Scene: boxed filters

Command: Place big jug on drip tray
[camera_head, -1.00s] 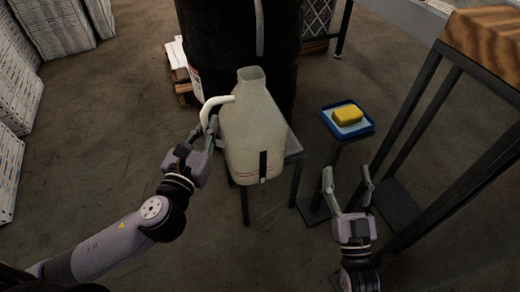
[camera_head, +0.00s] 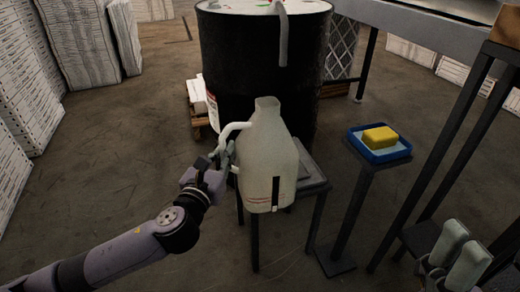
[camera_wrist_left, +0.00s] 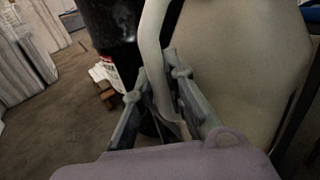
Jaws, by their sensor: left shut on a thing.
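The big jug (camera_head: 265,160) is a pale, upright container with a square neck, a dark vertical strip and a white handle (camera_head: 233,130) on its left. My left gripper (camera_head: 222,160) is shut on the handle; the left wrist view shows the handle (camera_wrist_left: 152,60) between its fingers. The jug is at a small dark table (camera_head: 313,172); whether its base touches the top is hidden. My right gripper (camera_head: 456,258) is at the lower right, partly cut off, apart from the jug. I cannot tell for certain which surface is the drip tray.
A blue tray (camera_head: 398,155) with a yellow sponge (camera_head: 380,137) sits on a thin stand to the right. A large black drum (camera_head: 262,60) stands close behind the jug. A dark metal frame (camera_head: 440,150) is at the right. Open floor lies left.

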